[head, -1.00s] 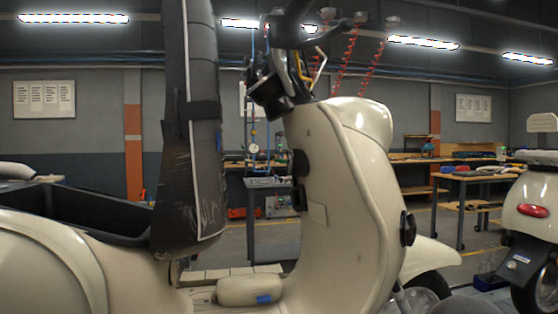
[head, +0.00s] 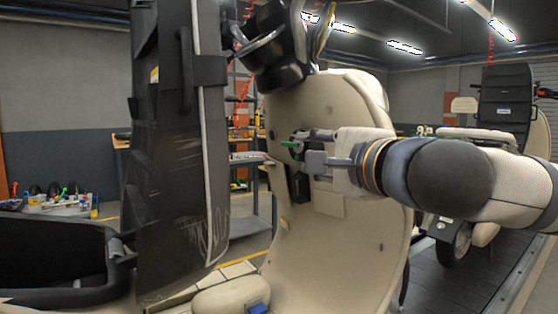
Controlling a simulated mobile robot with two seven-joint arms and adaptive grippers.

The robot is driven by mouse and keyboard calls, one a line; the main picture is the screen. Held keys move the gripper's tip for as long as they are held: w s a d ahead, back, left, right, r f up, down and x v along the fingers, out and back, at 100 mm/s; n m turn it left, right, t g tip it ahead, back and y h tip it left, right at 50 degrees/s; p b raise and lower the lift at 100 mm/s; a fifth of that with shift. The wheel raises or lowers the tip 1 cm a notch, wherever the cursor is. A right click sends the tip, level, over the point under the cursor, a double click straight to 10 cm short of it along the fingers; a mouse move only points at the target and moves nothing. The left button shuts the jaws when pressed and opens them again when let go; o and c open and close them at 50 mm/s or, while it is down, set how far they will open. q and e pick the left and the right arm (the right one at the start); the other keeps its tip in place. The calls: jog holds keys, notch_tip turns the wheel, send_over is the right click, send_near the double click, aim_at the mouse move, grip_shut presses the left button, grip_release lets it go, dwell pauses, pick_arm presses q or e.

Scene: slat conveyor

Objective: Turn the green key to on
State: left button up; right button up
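The green key (head: 290,144) sits in a dark lock on the inner face of the cream scooter's front shield (head: 350,240), below the handlebar. Its green grip points left and is partly beside the upper fingertip. My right gripper (head: 305,148) comes in from the right in front of the shield. Its two fingers are apart, one above and one below the key's level, with a gap between them. Contact with the key cannot be made out. My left gripper is out of view.
The dark handlebar (head: 275,50) is just above. A cream-topped pad (head: 232,298) lies on the footboard. Another scooter (head: 500,110) stands at the back right.

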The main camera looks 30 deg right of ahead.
aim_at(291, 145)
jog(key=w, duration=0.3)
jog(key=w+d, duration=0.1)
jog(key=w, duration=0.3)
jog(key=w+d, duration=0.1)
jog(key=w, duration=0.3)
jog(key=shift+w+d+r, duration=0.1)
jog(key=shift+w+r, duration=0.05)
grip_shut()
